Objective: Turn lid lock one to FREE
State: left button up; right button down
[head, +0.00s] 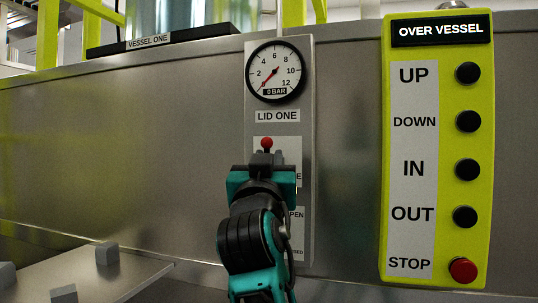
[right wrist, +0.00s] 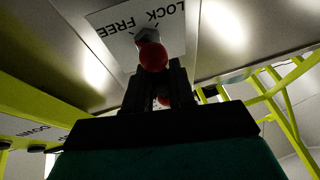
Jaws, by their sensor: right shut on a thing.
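The lid one lock shows as a red ball knob (head: 267,143) on the grey panel below the LID ONE label (head: 277,116). My right gripper (head: 267,157) is shut at the lock, with its fingertips just under the ball. In the right wrist view the red ball (right wrist: 152,56) stands out past my right fingertips (right wrist: 157,80). A second red part shows between the fingers. Behind it is a white plate (right wrist: 130,27) reading LOCK and FREE, upside down there. My arm hides most of this plate in the head view. I cannot tell which word the lock points to. My left gripper is out of view.
A gauge (head: 275,71) above reads about 0 bar. A lower label with OPEN (head: 296,222) is partly behind my arm. A yellow OVER VESSEL button box (head: 436,150) stands to the right. A shelf (head: 130,283) with grey blocks is at lower left.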

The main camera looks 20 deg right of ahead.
jog(key=shift+a, duration=0.2)
jog(key=c, duration=1.1)
grip_release()
jog(key=shift+f, duration=0.1)
